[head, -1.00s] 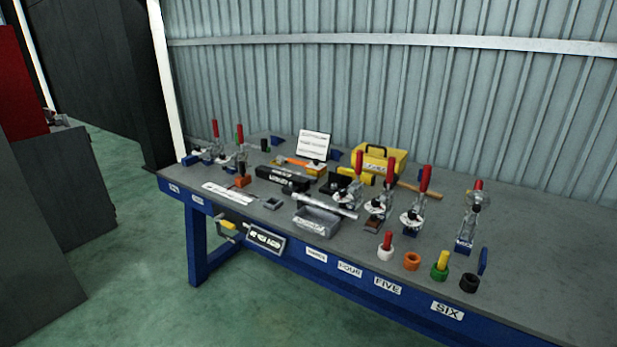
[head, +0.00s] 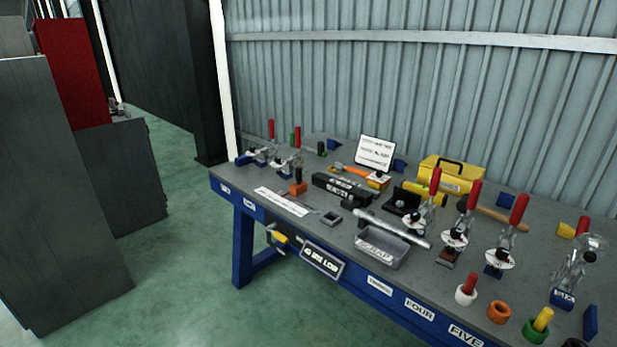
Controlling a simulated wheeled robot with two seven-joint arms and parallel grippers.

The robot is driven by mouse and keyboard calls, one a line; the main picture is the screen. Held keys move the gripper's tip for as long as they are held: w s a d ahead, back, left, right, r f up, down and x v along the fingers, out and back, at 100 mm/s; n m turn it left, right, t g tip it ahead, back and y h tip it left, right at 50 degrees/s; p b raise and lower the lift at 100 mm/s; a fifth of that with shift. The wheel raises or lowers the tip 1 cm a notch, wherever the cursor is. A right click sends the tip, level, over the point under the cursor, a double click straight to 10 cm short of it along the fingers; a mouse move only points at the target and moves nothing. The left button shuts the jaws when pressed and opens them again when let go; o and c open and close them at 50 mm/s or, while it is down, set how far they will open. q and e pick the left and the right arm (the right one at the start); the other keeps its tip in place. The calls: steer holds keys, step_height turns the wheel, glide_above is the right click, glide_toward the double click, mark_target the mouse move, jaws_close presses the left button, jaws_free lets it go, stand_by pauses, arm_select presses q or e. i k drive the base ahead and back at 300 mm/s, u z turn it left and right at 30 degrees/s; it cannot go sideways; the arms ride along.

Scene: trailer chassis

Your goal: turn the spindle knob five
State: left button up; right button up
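A blue-edged workbench (head: 395,307) with a grey top carries several toggle-clamp stations with red handles. The label FIVE (head: 465,335) is on the front edge at the lower right. Above and behind it stands a clamp station (head: 500,255) with a red handle, a white disc and a blue base. Another station (head: 456,235) with a white disc and brown base is to its left. I cannot tell which part is the spindle knob five; the discs are too small to read. Neither of my grippers is in view.
A grey scrap bin (head: 383,247), a yellow toolbox (head: 452,174) and a white sign (head: 374,153) sit on the bench. Coloured cups (head: 499,312) line the front right. Grey cabinets (head: 60,200) stand at left. Green floor between them is clear.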

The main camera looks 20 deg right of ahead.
mark_target(501, 253)
steer(key=z, duration=0.3)
steer(key=i, duration=0.9)
steer(key=z, duration=2.25)
